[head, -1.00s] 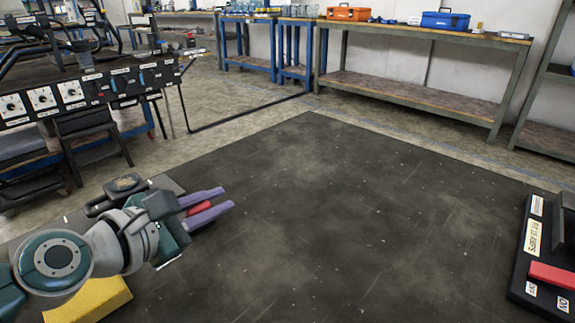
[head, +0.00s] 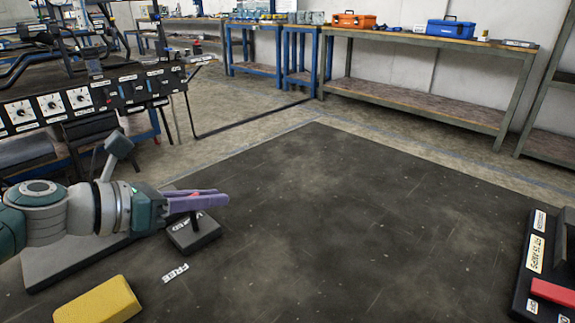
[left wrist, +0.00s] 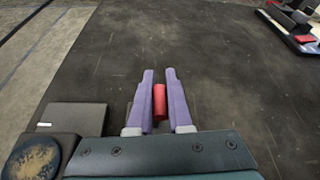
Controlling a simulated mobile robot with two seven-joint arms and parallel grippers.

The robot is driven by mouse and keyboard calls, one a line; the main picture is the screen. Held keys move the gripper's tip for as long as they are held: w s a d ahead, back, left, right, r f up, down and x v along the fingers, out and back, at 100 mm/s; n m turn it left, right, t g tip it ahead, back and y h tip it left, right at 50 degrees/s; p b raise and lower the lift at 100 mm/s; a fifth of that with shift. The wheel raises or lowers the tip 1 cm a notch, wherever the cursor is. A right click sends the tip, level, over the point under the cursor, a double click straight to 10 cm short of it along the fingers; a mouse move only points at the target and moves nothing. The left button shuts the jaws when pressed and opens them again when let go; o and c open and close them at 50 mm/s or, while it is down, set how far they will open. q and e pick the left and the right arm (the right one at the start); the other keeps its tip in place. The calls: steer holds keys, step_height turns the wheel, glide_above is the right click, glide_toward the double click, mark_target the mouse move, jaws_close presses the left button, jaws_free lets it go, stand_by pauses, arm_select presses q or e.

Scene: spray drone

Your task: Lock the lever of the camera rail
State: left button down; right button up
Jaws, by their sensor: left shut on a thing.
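My left gripper (head: 208,199) reaches in from the left with purple fingers pointing right. It is shut on a red handle, seen between the fingers in the left wrist view (left wrist: 160,102), and I take this handle to be the lever's. A thin dark post under the fingers meets a dark block (head: 203,238) with a white label on top, only partly readable. A white label reading FREE (head: 175,273) lies on the dark surface in front of the block. The fingers hide most of the handle in the head view. My right gripper is not in view.
A grey plate (head: 62,264) lies under my left arm. A yellow block (head: 97,302) is at the front left. A black labelled board with a red bar (head: 553,291) stands at the right edge. The middle of the dark surface is clear. Workbenches (head: 420,93) stand behind.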

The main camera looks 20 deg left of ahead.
arm_select(q)
steer(key=shift+f, duration=0.1)
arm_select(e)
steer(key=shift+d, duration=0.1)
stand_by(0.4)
arm_select(q)
steer(key=c, duration=0.8)
jaws_free()
steer(key=shift+c, duration=0.2)
steer(key=shift+a, duration=0.1)
steer(key=shift+s+a+r+p, duration=0.1)
steer(key=shift+s+r+p, duration=0.15)
steer(key=shift+s+p, duration=0.05)
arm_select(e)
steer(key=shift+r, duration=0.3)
arm_select(q)
steer(key=p+v, duration=0.3)
steer(key=v, duration=0.6)
steer(key=shift+a, duration=0.15)
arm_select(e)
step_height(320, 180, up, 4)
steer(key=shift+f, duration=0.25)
